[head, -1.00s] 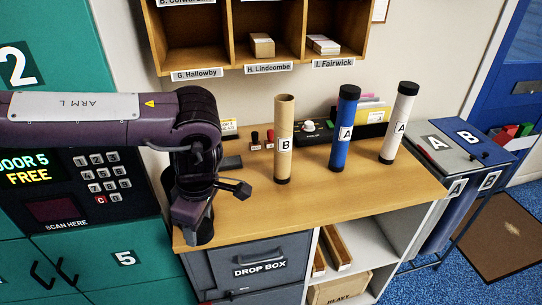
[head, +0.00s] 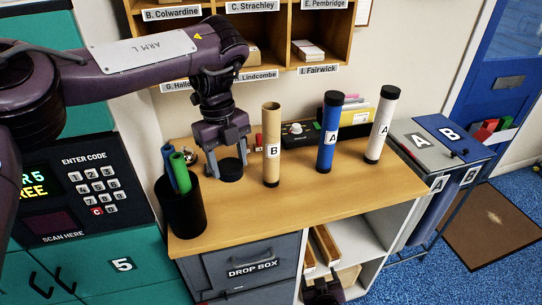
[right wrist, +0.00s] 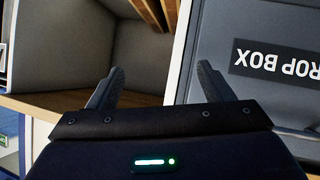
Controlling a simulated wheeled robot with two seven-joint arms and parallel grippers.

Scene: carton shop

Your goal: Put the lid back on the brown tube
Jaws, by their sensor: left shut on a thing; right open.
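The brown tube (head: 272,125) stands upright on the bench, marked B, with its top open and a black cap at its foot. My left gripper (head: 229,166) points down, left of the tube, and is shut on a round black lid (head: 232,173). The lid is at or just above the bench top; I cannot tell if it touches. My right gripper (head: 322,292) is low in front of the shelves. In the right wrist view its two fingers (right wrist: 158,85) are apart with nothing between them.
A blue tube (head: 330,135) and a white tube (head: 383,128), both marked A, stand right of the brown one. A black pot (head: 182,210) with green and blue rolls stands at the bench's left end. The front middle of the bench (head: 300,205) is clear.

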